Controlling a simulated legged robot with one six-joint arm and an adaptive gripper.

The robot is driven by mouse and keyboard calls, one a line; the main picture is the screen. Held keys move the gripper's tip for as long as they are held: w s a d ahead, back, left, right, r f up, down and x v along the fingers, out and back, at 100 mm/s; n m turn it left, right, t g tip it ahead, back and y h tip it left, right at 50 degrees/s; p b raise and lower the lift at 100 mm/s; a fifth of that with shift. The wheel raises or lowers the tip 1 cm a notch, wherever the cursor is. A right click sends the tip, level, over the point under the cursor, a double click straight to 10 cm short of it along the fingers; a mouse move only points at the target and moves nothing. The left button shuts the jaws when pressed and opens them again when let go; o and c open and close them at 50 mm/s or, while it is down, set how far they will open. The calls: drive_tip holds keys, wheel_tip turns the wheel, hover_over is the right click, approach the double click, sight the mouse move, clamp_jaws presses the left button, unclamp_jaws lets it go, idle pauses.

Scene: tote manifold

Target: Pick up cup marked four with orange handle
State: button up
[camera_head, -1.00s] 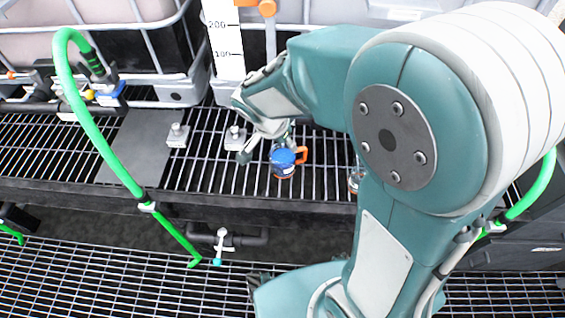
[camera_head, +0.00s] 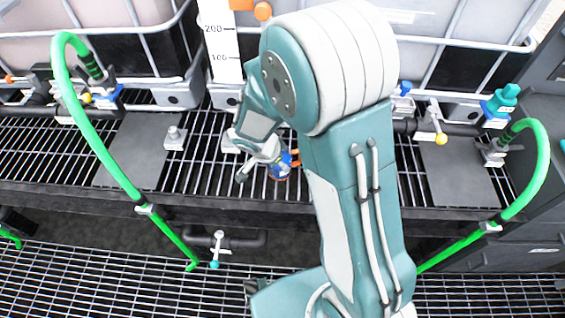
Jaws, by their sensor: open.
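A small cup (camera_head: 279,170) with a blue top and an orange handle (camera_head: 295,161) stands on the black grated shelf in the middle of the view. Its number cannot be made out. My gripper (camera_head: 252,168) is open at the cup's left side and partly covers it. One finger shows left of the cup; the other is hidden or too small to tell apart. I cannot tell whether the gripper touches the cup.
A small metal fitting (camera_head: 175,138) stands beside the plate. Green hoses (camera_head: 90,140) arch at left and right. Caged totes and valves line the back.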

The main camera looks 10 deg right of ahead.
sight(283, 174)
drive_tip(key=shift+x, duration=1.55)
clamp_jaws()
drive_tip(key=shift+r, duration=0.1)
